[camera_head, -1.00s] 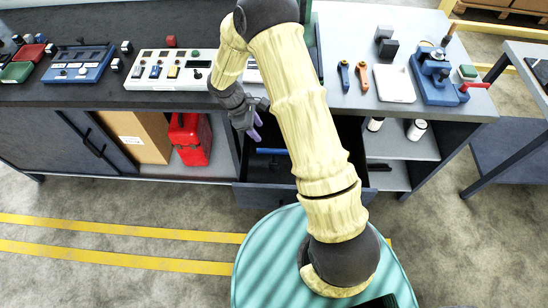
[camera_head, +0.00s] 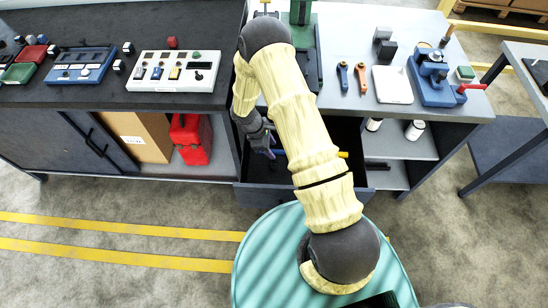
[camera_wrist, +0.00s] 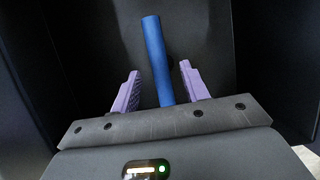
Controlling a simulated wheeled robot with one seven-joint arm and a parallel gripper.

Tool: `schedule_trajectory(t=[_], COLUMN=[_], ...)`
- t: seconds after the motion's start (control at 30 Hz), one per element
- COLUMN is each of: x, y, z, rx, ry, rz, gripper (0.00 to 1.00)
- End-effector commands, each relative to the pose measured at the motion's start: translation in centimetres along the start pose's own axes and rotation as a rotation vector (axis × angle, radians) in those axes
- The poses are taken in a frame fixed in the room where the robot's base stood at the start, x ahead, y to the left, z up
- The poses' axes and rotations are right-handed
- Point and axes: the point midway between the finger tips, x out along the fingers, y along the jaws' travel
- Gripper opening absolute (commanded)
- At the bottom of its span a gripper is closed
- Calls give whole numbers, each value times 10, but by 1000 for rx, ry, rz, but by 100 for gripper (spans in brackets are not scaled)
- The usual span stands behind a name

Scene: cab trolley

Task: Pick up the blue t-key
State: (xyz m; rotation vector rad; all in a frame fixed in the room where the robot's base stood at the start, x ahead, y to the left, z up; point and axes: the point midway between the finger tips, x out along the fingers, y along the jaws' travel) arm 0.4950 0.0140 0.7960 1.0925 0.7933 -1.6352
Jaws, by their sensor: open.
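The blue t-key shows in the wrist view as a long blue bar (camera_wrist: 155,55) lying in a dark drawer. Its near end is hidden behind my gripper body, and I cannot see a crosspiece. My gripper (camera_wrist: 160,80) is open, with one purple finger on each side of the bar and gaps between. In the head view my gripper (camera_head: 267,151) reaches down into the open drawer (camera_head: 262,194), with a small piece of the blue t-key (camera_head: 279,153) showing beside it. My arm hides much of the drawer.
Dark drawer walls stand close around my gripper. A yellow piece (camera_head: 343,154) shows just right of my arm. The worktop above holds a white switch panel (camera_head: 172,83), a white plate (camera_head: 393,85) and a blue vise (camera_head: 432,80). A red can (camera_head: 190,138) stands on the shelf at left.

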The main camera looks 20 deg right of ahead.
Motion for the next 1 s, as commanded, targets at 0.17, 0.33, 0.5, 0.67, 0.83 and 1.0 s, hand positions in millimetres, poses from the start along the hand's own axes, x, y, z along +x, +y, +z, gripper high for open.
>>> schedule_trajectory(t=[0.17, 0.33, 0.5, 0.67, 0.83, 1.0], x=[4, 22, 44, 52, 52, 52], y=[0, -1, -1, 0, 0, 0], z=[0, 1, 1, 0, 0, 0], rx=[0, -1, -2, 0, 0, 0], ry=[0, -2, -1, 0, 0, 0], rz=[-1, -3, -2, 0, 0, 0], gripper=[45, 45, 45, 45, 45, 45])
